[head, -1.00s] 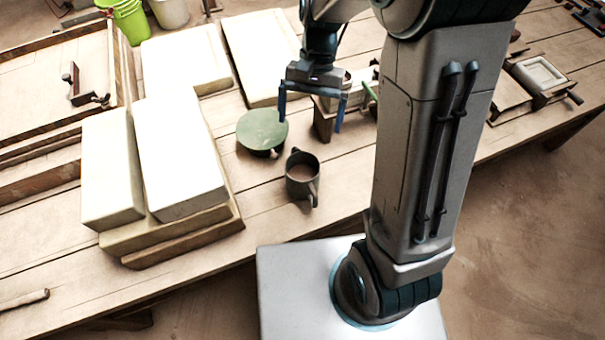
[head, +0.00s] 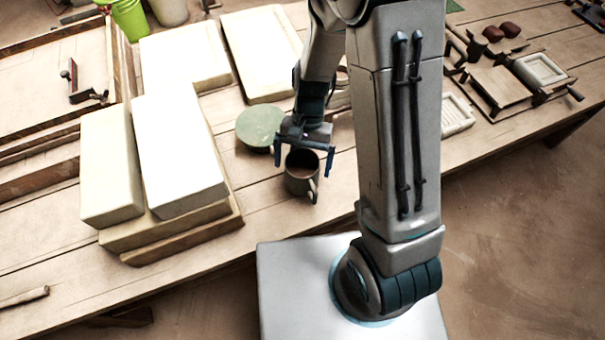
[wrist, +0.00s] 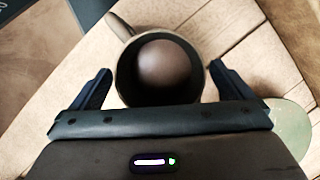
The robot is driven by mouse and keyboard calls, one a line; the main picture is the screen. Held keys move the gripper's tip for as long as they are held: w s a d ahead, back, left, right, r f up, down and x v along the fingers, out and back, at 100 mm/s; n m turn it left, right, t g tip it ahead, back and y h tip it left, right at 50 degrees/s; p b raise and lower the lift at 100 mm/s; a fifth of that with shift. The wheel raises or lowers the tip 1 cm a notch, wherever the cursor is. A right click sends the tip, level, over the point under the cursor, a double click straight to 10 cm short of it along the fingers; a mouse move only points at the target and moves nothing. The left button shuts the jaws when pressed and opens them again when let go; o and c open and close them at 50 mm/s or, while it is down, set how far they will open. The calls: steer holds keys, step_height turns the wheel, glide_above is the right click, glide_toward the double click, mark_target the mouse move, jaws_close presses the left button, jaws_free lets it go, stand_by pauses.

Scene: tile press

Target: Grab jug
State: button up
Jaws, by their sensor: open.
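The jug (head: 299,184) is a dark cup-like vessel with one handle, upright on the wooden table near its front edge. Its handle points toward the front in the head view. My gripper (head: 304,167) is open above the jug, its fingers spread to the left and right of it. In the wrist view the jug (wrist: 128,82) shows its round mouth and brownish inside, with the handle at upper left. The gripper's fingertips (wrist: 160,72) stand on either side of the jug with gaps. Nothing is held.
A green round disc (head: 260,126) lies just behind and left of the jug. Pale slabs (head: 178,150) are stacked on boards at the left. Tile-press parts (head: 497,88) and a white ridged tile (head: 457,113) lie at the right. The table (head: 262,212) is clear in front of the stack.

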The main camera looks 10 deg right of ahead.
steer(key=shift+s+f, duration=0.1)
steer(key=shift+f, duration=0.15)
steer(key=c, duration=1.9)
steer(key=shift+r, duration=0.1)
